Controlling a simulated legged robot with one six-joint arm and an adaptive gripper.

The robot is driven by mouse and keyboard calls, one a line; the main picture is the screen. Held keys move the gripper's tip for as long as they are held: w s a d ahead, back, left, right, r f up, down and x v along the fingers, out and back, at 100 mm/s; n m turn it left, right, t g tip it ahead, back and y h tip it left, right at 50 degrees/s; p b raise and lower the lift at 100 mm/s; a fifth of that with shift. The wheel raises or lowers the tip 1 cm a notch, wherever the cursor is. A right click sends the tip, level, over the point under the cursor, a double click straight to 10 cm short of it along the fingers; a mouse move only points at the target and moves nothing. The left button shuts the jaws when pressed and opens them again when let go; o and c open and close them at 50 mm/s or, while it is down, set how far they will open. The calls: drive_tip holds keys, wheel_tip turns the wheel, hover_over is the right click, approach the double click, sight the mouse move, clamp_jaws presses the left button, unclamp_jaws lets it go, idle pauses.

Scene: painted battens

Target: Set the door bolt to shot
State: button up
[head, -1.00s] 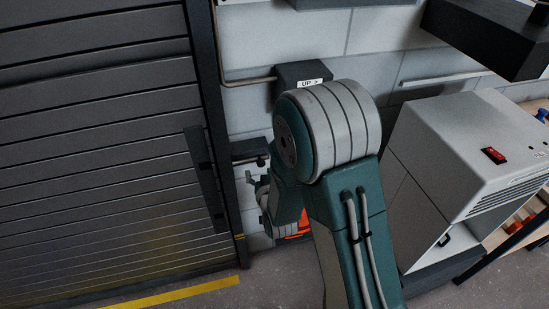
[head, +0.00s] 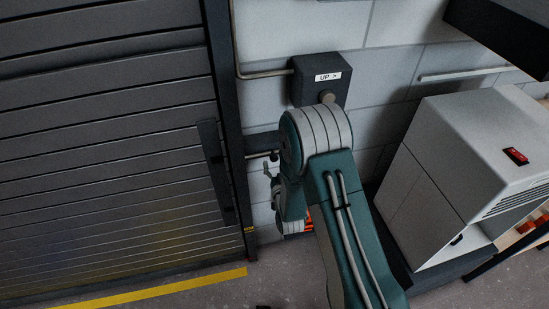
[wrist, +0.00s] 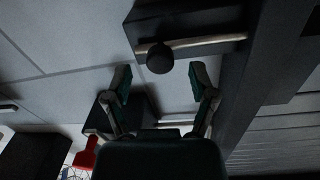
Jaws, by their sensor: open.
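The door bolt (head: 263,142) is a dark housing on the wall beside the frame of the slatted door (head: 110,150). A pale metal rod with a round black knob (head: 274,157) runs along it. In the wrist view the knob (wrist: 160,59) sits near the left end of the rod (wrist: 210,43), whose right end lies by the dark door frame (wrist: 265,70). I cannot tell whether the rod enters the frame. My gripper (wrist: 161,78) is open and empty, its fingers spread to either side below the knob, apart from it. In the head view my gripper (head: 268,172) shows small, just below the knob.
A dark box labelled "UP >" (head: 318,82) with a round button is above and right of the bolt. A white cabinet with a red switch (head: 450,165) stands at right. A dark handle plate (head: 216,172) is on the door. A dark block (head: 505,35) overhangs top right.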

sight(274, 160)
drive_tip(key=shift+x, duration=1.6)
clamp_jaws()
drive_tip(key=shift+s+a, duration=0.2)
drive_tip(key=shift+a, duration=0.5)
drive_tip(key=shift+s+a, duration=0.2)
drive_tip(key=shift+a, duration=0.55)
drive_tip(key=shift+s+a, duration=0.2)
drive_tip(key=shift+a, duration=0.5)
drive_tip(key=shift+c, duration=0.4)
unclamp_jaws()
drive_tip(key=shift+o, duration=0.4)
drive_tip(key=shift+a, duration=0.2)
